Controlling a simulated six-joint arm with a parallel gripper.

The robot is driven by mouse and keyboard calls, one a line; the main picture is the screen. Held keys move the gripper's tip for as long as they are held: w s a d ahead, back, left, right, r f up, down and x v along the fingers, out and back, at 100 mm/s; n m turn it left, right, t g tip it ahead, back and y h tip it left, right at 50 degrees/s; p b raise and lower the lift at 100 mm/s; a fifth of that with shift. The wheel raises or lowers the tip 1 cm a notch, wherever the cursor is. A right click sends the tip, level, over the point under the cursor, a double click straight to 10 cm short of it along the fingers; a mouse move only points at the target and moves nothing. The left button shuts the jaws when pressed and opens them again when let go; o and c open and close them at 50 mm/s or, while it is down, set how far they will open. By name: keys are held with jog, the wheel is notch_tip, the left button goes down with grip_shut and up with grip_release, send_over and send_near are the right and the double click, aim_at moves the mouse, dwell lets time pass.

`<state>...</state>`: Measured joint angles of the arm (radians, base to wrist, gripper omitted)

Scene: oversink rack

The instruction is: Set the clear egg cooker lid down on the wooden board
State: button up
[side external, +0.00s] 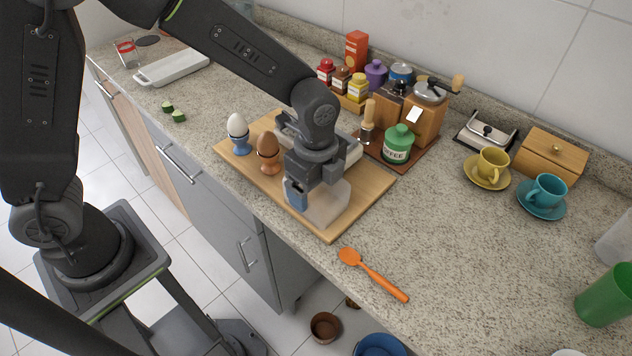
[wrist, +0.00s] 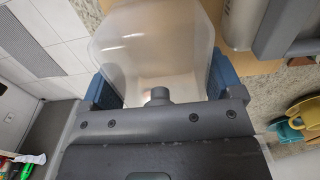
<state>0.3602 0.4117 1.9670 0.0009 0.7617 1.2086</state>
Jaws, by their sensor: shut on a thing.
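The clear egg cooker lid (side external: 328,207) is a translucent, frosted-looking dome over the front part of the wooden board (side external: 372,190). My gripper (side external: 314,197) is shut on the lid from above, and one blue finger shows at its side. In the wrist view the lid (wrist: 150,45) sits between the two blue fingers of my gripper (wrist: 163,88). I cannot tell whether the lid's underside touches the board or hangs just above it.
A white egg (side external: 237,125) in a blue cup and a brown egg (side external: 268,146) in an orange cup stand on the board. A metal appliance (side external: 352,152) is behind my gripper. An orange spoon (side external: 375,276) lies right of the board's front corner.

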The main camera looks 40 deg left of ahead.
jog(key=o, duration=0.7)
jog(key=shift+r, duration=0.1)
notch_tip(320, 180, up, 12)
jog(key=shift+f, duration=0.15)
jog(key=shift+s+a+r, duration=0.1)
jog(key=shift+a+r, duration=0.05)
jog(key=shift+r, duration=0.2)
jog(key=s+a+r+n+t, duration=0.1)
jog(key=s+a+n+t, duration=0.1)
jog(key=s+a+n, duration=0.2)
jog(key=s+a+r+n+t, duration=0.1)
jog(key=s+a+r+n, duration=0.1)
jog(key=s+a+n, duration=0.3)
jog(key=s+a+r+n+t, duration=0.1)
jog(key=s+a+n, duration=0.3)
jog(key=n, duration=0.5)
jog(key=shift+s+a+r+t, duration=0.1)
jog(key=shift+s+r+t, duration=0.1)
jog(key=shift+s+t, duration=0.25)
jog(key=shift+s+a+r+t, duration=0.1)
jog(key=shift+s+r+t, duration=0.1)
jog(key=shift+s+t, duration=0.2)
